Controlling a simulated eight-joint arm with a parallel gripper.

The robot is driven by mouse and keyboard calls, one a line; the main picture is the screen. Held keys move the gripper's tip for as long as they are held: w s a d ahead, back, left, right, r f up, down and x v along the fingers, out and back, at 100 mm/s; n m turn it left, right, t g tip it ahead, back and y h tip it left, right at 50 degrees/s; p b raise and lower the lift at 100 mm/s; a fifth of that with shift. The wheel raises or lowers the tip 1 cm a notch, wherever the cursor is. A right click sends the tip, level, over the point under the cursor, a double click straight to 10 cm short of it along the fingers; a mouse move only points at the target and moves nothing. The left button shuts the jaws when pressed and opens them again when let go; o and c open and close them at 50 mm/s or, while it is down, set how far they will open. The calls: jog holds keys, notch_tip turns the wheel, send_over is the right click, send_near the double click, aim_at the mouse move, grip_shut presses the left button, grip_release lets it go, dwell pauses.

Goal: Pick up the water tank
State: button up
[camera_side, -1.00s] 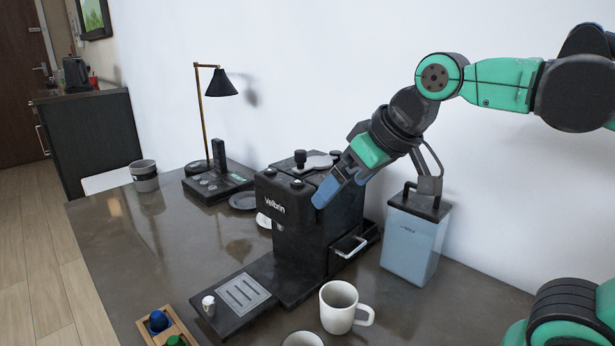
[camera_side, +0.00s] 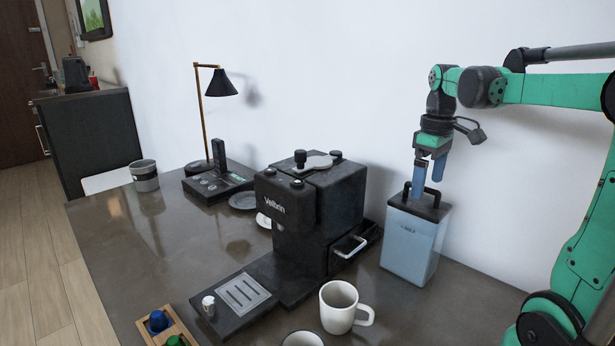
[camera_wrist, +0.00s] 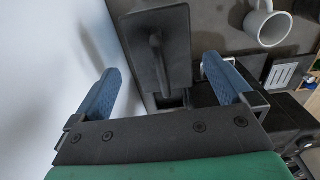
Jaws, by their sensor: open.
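The water tank (camera_side: 408,248) is a light blue, see-through box with a black lid and a raised black loop handle. It stands upright on the counter, right of the coffee machine and near the wall. My gripper (camera_side: 429,192) is above the tank, pointing down, with its blue fingertips close to the handle. In the wrist view the tank's dark lid (camera_wrist: 178,72) and handle (camera_wrist: 157,62) lie ahead of the gap between the two open blue fingers (camera_wrist: 165,88). I cannot tell whether a finger touches the handle. Nothing is held.
The black coffee machine (camera_side: 342,205) stands just left of the tank, and the white wall (camera_side: 480,215) is close behind. A white mug (camera_side: 337,308) stands in front; it also shows in the wrist view (camera_wrist: 268,24). A lamp (camera_side: 221,84) and phone (camera_side: 213,184) are farther back.

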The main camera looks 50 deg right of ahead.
aim_at(424, 203)
jog(key=shift+f, duration=2.9)
grip_shut()
